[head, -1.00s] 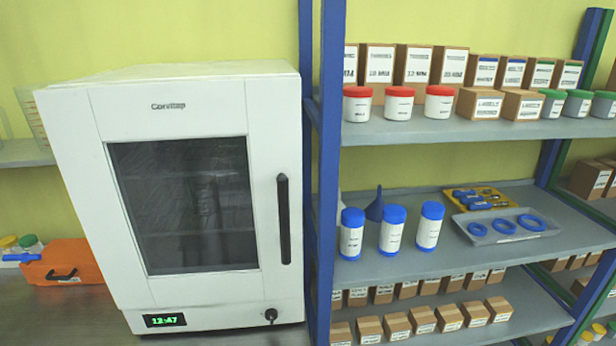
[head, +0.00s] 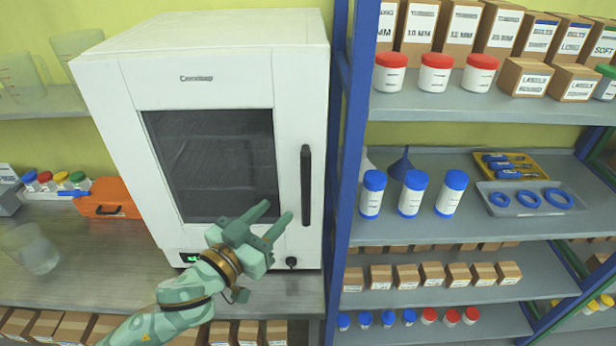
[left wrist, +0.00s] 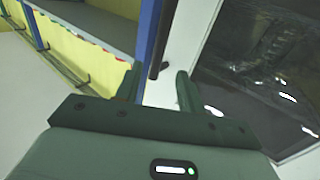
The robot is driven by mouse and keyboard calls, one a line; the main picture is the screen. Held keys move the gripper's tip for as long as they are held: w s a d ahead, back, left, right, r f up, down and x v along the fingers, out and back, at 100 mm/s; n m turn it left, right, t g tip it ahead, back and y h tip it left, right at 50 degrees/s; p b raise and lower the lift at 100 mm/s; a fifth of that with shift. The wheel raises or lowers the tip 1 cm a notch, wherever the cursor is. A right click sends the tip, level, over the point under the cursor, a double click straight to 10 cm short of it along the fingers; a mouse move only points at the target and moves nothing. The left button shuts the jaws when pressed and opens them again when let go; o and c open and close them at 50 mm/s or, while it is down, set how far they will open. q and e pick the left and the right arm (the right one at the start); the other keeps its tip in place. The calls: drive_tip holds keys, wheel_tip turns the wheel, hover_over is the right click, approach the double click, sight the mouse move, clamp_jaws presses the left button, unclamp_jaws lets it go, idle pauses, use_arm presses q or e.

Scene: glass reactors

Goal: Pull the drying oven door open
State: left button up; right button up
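The white drying oven (head: 200,55) stands on the bench with its door shut. Its door has a dark window (head: 215,160) and a black vertical handle (head: 306,185) near the right edge. My left gripper (head: 270,220) is open and empty in front of the lower door, left of and below the handle. In the left wrist view the open fingers (left wrist: 158,85) point toward the black handle (left wrist: 160,40), whose lower end shows just ahead, between the fingertips and apart from them. My right gripper is in neither view.
A blue-framed shelf (head: 350,150) stands close to the right of the oven, with white bottles, jars and boxes. An orange case (head: 108,198) and a clear beaker (head: 35,250) are on the bench (head: 90,265) to the left. The bench front is mostly free.

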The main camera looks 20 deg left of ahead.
sight(303, 185)
use_arm(q)
drive_tip(key=p+x, duration=0.1)
drive_tip(key=x, duration=1.1)
drive_tip(key=shift+f+p, duration=0.1)
drive_tip(key=shift+p, duration=0.3)
drive_tip(key=shift+a, duration=0.1)
drive_tip(key=shift+c, duration=0.3)
clamp_jaws()
drive_tip(key=shift+s, duration=0.1)
